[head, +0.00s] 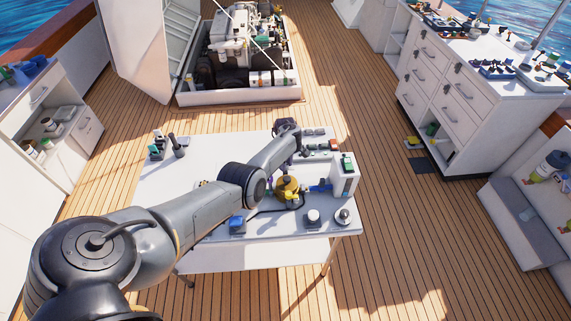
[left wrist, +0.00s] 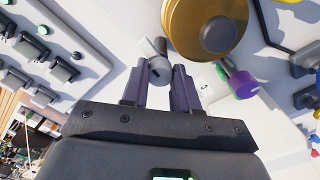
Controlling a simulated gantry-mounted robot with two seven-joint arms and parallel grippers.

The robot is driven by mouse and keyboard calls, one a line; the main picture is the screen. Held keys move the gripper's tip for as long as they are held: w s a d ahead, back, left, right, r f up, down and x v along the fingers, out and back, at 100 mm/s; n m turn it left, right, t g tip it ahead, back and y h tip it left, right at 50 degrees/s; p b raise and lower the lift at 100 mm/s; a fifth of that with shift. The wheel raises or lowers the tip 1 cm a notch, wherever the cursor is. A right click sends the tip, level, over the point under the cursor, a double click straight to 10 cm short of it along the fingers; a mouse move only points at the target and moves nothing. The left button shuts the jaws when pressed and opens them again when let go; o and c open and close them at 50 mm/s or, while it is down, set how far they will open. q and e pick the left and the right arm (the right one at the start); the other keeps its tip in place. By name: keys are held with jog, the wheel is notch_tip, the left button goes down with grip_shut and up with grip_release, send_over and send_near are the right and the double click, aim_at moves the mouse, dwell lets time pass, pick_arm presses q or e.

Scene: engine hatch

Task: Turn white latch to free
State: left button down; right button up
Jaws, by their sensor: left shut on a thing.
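In the left wrist view a pale grey-white latch (left wrist: 154,62) with a rounded dark-faced end sits between the fingertips of my left gripper (left wrist: 160,80). The gripper is shut on it. A round gold housing (left wrist: 207,25) stands right beside the latch. In the head view my left arm reaches over the white table, and its gripper (head: 303,151) is small and partly hidden by my wrist. The gold housing also shows there (head: 287,186), just below the gripper. The latch cannot be made out in the head view. My right gripper is in neither view.
A green and purple valve-like part (left wrist: 238,82) lies right of the fingers. Blue and yellow fittings and a white box (head: 345,175) stand on the table (head: 160,190). A panel with dark switches (left wrist: 45,50) is at the left in the wrist view. An engine hatch (head: 240,95) lies behind.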

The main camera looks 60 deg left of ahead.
pick_arm(q)
jog(key=shift+n, duration=0.5)
jog(key=c, duration=0.8)
grip_release()
jog(key=shift+c, duration=0.2)
notch_tip(320, 180, up, 9)
jog(key=p, duration=0.4)
jog(key=shift+r, duration=0.9)
jog(key=shift+f, duration=0.1)
